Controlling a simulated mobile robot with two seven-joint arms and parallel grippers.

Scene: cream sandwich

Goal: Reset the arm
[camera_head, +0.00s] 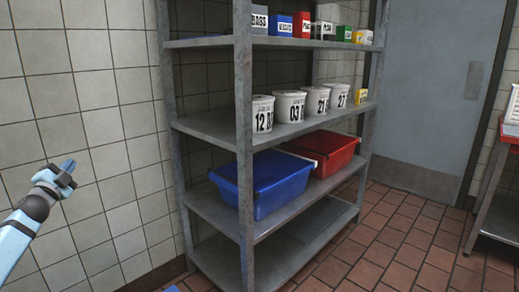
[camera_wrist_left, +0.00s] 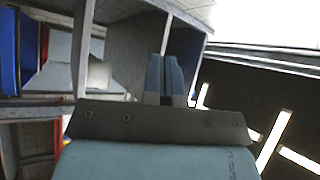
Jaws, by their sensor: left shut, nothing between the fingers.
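My left gripper (camera_head: 68,166) is at the left of the head view, raised in front of the tiled wall and left of the metal shelf. Its blue fingers are together and hold nothing. The closed fingers (camera_wrist_left: 166,76) also show in the left wrist view, with nothing between them. The left arm comes in from the lower left, light blue with a dark wrist. My right gripper is in neither view.
A metal shelf unit (camera_head: 243,150) stands close by, holding small boxes, several white tubs (camera_head: 290,106), a blue bin (camera_head: 262,186) and a red bin (camera_head: 335,150). A grey door (camera_head: 428,85) is behind. The brown tiled floor (camera_head: 400,240) is clear at right, before a metal table (camera_head: 497,200).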

